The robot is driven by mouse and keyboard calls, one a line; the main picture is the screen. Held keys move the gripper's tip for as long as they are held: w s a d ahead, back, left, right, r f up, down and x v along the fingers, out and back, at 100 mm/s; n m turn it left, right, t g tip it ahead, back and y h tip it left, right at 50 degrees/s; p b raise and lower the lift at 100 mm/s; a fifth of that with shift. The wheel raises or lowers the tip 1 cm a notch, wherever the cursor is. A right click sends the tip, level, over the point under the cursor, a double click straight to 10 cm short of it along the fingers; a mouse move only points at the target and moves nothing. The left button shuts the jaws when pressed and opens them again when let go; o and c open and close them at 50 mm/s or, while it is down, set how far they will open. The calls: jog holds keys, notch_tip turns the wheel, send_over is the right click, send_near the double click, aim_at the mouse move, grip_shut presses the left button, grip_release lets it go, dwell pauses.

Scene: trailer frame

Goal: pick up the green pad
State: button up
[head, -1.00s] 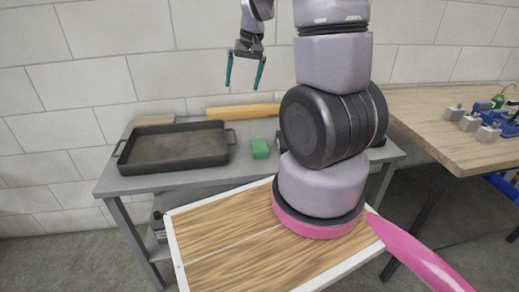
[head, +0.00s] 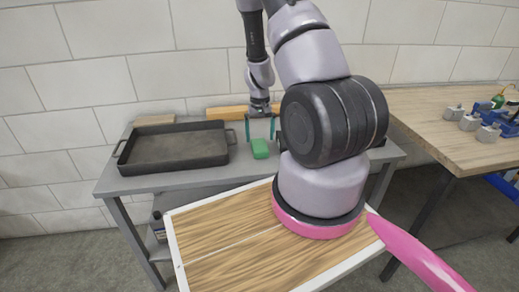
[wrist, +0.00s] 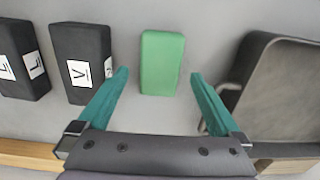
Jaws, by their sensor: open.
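The green pad (head: 260,149) lies on the grey bench top, just right of the black tray in the head view. In the wrist view the green pad (wrist: 162,62) shows as a rounded block in the upper middle. My gripper (head: 260,129) is over the bench close above the pad, pointing down. In the wrist view its teal fingers (wrist: 159,75) are spread wide, with the near part of the pad between their tips and a gap on each side. The gripper holds nothing.
A black tray (head: 175,160) with handles sits beside the pad on the bench (head: 205,180). Two black labelled blocks (wrist: 82,62) stand on the pad's other side. A wooden bar (head: 232,112) lies at the back near the wall. Clear grey surface surrounds the pad.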

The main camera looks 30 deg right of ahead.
aim_at(259, 145)
jog(key=f, duration=0.5)
jog(key=shift+w+f, duration=0.1)
jog(key=shift+w, duration=0.1)
jog(key=shift+c, duration=0.3)
jog(key=c, duration=1.4)
notch_tip(259, 145, up, 10)
jog(key=shift+r, duration=0.1)
